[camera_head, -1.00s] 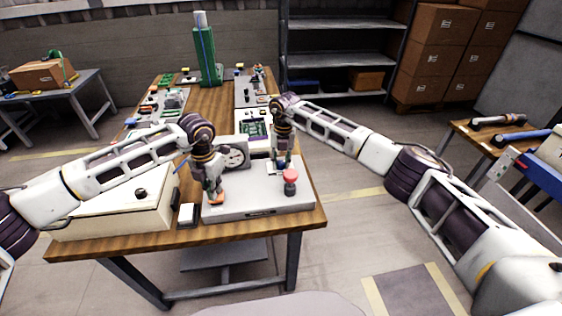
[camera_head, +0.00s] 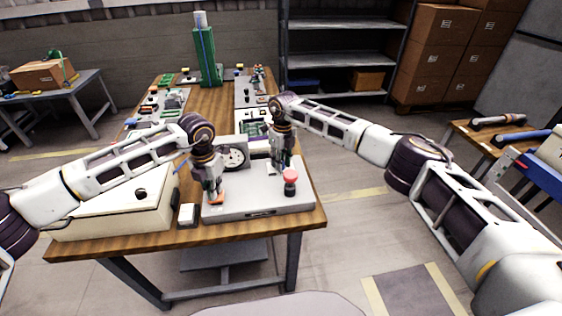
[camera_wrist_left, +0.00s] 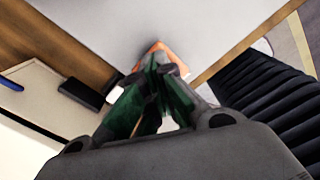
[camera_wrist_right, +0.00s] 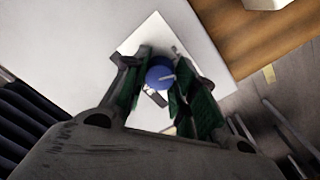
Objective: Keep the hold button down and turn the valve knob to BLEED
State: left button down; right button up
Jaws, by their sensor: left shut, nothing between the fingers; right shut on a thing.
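The grey balancer panel (camera_head: 250,206) sits on the wooden table. My left gripper (camera_head: 213,198) is shut and empty, its fingertips down at the orange hold button (camera_head: 217,199), which also shows under the fingertips in the left wrist view (camera_wrist_left: 160,54); they appear to touch it. My right gripper (camera_wrist_right: 162,85) is shut on the blue valve knob (camera_wrist_right: 160,75), which has a pale pointer line. The knob sits over a white plate (camera_wrist_right: 150,42) with dark marks; the labels cannot be read. In the head view the right gripper (camera_head: 281,168) hides the knob.
A cream case (camera_head: 110,212) and a small white-topped block (camera_head: 188,213) are at the left.

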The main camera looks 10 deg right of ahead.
jog(key=shift+n, duration=2.2)
jog(key=o, duration=1.1)
jog(key=shift+c, duration=0.2)
jog(key=shift+r, duration=0.15)
notch_tip(320, 180, up, 12)
jog(key=shift+w+d, duration=0.15)
jog(key=shift+w, duration=0.1)
